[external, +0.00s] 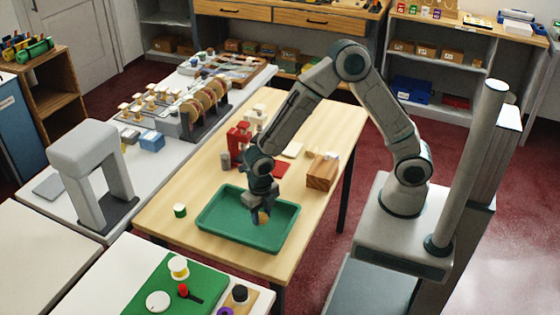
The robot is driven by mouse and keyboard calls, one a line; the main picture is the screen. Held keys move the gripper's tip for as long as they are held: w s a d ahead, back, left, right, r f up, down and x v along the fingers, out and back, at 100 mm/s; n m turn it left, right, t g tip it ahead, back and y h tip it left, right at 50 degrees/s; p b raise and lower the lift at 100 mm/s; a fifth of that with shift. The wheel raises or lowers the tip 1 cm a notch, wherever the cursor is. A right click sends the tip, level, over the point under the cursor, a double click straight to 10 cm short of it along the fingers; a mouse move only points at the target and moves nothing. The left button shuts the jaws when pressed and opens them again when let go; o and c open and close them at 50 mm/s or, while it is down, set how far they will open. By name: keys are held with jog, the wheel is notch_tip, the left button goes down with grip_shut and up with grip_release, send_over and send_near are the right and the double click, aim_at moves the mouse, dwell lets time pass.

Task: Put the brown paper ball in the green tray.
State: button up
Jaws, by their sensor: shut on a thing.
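The green tray (284,238) lies on the light wooden table, a shallow tray with a raised rim. My gripper (263,212) points down over the inside of the tray, near its middle. It is shut on the brown paper ball (263,217), a small tan lump showing at the fingertips. The ball is within the tray's outline in this view. I cannot tell whether it touches the tray floor. The fingers partly hide the ball.
A small green and white spool (180,211) stands left of the tray. A wooden block (321,172), a red swatch (282,169) and a red stand (239,137) are behind it. A green mat (165,290) with small items lies in front.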

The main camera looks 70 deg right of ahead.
jog(key=shift+f, duration=0.4)
jog(key=shift+f, duration=0.2)
jog(key=o, duration=0.9)
jog(key=shift+o, duration=0.2)
jog(key=shift+r, duration=0.15)
